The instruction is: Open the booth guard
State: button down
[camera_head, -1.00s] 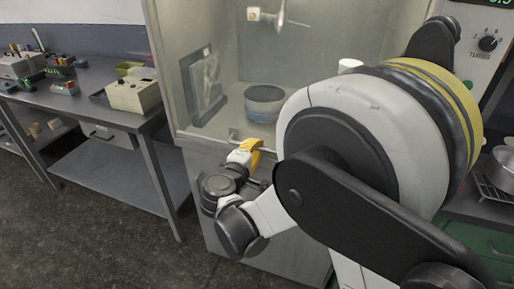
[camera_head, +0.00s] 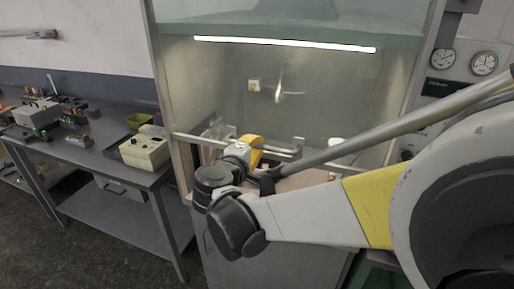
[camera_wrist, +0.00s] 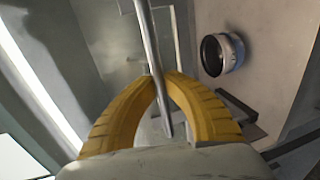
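The booth guard (camera_head: 220,95) is a clear pane on the front of the booth, with a metal handle bar (camera_head: 282,150) along its lower edge. In the head view my yellow-fingered gripper (camera_head: 252,146) is at the left part of this bar. In the wrist view the bar (camera_wrist: 149,38) runs between the two yellow fingers, and my gripper (camera_wrist: 160,80) is closed around it. A gap shows below the bar in the head view, so the guard stands partly raised. My arm hides part of the bar and the booth's lower opening.
A pot (camera_wrist: 222,54) is inside the booth in the wrist view. A lit strip (camera_head: 285,44) crosses the booth's top. A workbench (camera_head: 105,160) with a beige box (camera_head: 145,152) stands left. Gauges (camera_head: 484,63) are on the right panel.

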aim_at(262, 111)
notch_tip(262, 111, up, 9)
jog(key=p, duration=0.4)
jog(key=shift+r+p, duration=0.2)
jog(key=shift+p, duration=0.2)
jog(key=c, duration=1.5)
grip_release()
jog(key=shift+o, duration=0.2)
jog(key=v, duration=1.2)
jog(key=shift+s, duration=0.1)
